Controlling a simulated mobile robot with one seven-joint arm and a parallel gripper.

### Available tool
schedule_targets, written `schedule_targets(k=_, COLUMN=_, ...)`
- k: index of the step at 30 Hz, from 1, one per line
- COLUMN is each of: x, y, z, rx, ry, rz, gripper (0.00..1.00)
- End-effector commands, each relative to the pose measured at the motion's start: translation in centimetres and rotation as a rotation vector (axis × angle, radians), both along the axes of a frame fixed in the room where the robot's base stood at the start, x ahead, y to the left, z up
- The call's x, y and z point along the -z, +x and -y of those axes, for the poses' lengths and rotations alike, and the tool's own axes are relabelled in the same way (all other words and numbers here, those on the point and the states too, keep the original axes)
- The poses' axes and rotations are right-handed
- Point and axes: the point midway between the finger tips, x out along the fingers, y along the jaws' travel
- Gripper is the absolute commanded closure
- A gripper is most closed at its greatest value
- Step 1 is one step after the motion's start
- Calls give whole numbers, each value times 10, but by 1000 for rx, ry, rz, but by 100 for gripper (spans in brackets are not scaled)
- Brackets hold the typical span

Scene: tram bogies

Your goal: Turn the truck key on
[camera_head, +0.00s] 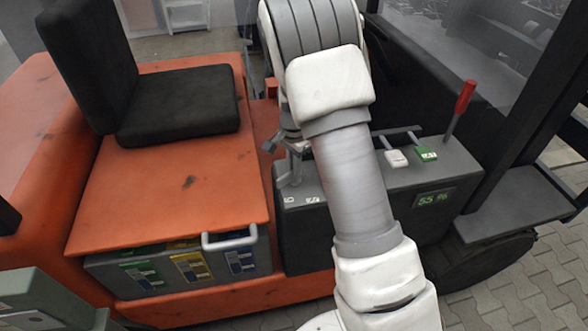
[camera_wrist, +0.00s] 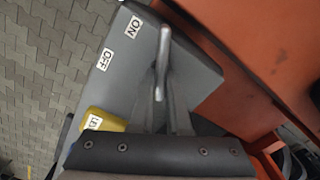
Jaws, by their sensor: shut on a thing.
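The truck key (camera_wrist: 162,68) is a grey metal piece on the dark grey control panel (camera_wrist: 145,50). In the wrist view it stands between my fingers, beside the white ON label (camera_wrist: 133,27) and OFF label (camera_wrist: 105,60). My gripper (camera_wrist: 164,92) is shut on the key. In the head view my gripper (camera_head: 290,160) is at the panel's left end, beside the orange seat base, and my arm covers much of the panel. The key's lower end is partly hidden by the fingers, and I cannot tell which label it points to.
A yellow labelled block (camera_wrist: 103,121) is beside the gripper in the wrist view. A white button (camera_head: 397,158), a green button (camera_head: 426,153), a red-knobbed lever (camera_head: 463,105) and a 55 % display (camera_head: 433,199) are on the panel's right. A black seat (camera_head: 180,105) is left.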

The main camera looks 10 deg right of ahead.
Motion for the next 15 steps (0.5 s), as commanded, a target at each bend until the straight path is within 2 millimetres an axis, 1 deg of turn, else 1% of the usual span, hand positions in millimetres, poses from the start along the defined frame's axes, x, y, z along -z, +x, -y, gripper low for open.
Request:
schedule_targets(k=2, x=-1, y=1, z=0, rx=2, ry=1, rz=2, gripper=100)
schedule_targets(k=3, x=-1, y=1, z=0, rx=2, ry=1, rz=2, gripper=83)
schedule_targets(k=8, x=-1, y=0, z=0, rx=1, ry=1, rz=2, gripper=55)
schedule_targets(k=15, x=0, y=0, z=0, rx=0, ry=0, rz=1, gripper=55)
